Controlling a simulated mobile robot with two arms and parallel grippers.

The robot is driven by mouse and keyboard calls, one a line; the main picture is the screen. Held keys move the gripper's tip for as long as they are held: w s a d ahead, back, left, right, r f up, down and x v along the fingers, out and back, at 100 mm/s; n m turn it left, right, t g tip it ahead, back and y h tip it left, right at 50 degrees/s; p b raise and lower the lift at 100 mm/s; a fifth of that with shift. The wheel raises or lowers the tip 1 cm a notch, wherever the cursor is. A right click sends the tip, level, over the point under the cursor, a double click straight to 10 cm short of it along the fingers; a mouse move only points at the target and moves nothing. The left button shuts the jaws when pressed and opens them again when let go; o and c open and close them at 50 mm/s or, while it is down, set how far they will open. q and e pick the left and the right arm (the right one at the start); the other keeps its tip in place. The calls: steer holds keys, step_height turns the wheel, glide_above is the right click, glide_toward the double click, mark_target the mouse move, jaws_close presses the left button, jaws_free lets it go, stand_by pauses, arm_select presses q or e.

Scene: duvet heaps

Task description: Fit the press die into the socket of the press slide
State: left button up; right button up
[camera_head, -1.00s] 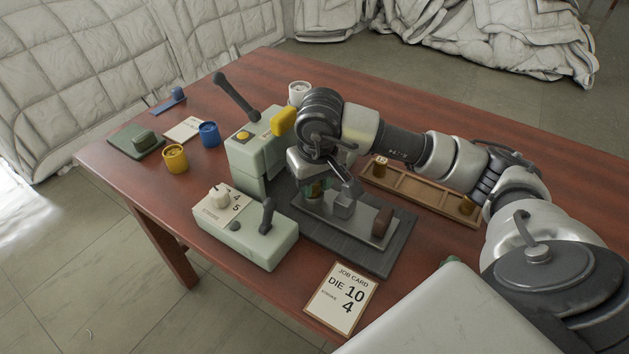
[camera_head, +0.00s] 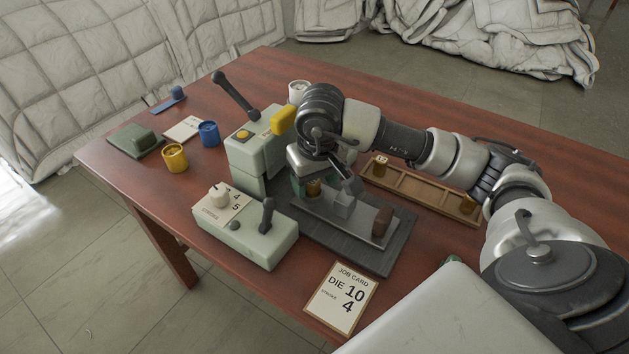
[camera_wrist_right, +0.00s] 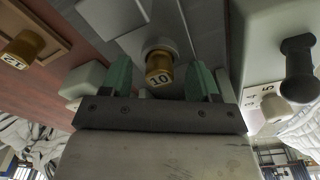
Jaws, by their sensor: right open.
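The brass press die marked 10 (camera_wrist_right: 158,72) stands with its far end at a round grey socket (camera_wrist_right: 158,44) on the press slide (camera_head: 352,222); how deep it sits I cannot tell. The job card (camera_head: 341,297) reads die 10, stroke 4.
A wooden rack (camera_head: 425,191) holds other brass dies to the right. A stroke box (camera_head: 255,240) with a dial and lever stands in front of the press. Yellow (camera_head: 174,158) and blue (camera_head: 209,133) cups stand at the left. The far right tabletop is clear.

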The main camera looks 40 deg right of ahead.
mark_target(317, 196)
arm_select(q)
steer(key=shift+s+d+f+p, duration=0.1)
steer(key=shift+s+f+p, duration=0.3)
steer(key=shift+s+f, duration=0.6)
arm_select(e)
step_height(317, 196, up, 10)
steer(key=s, duration=0.1)
arm_select(q)
steer(key=shift+s+r, duration=0.1)
arm_select(e)
steer(key=shift+s, duration=0.1)
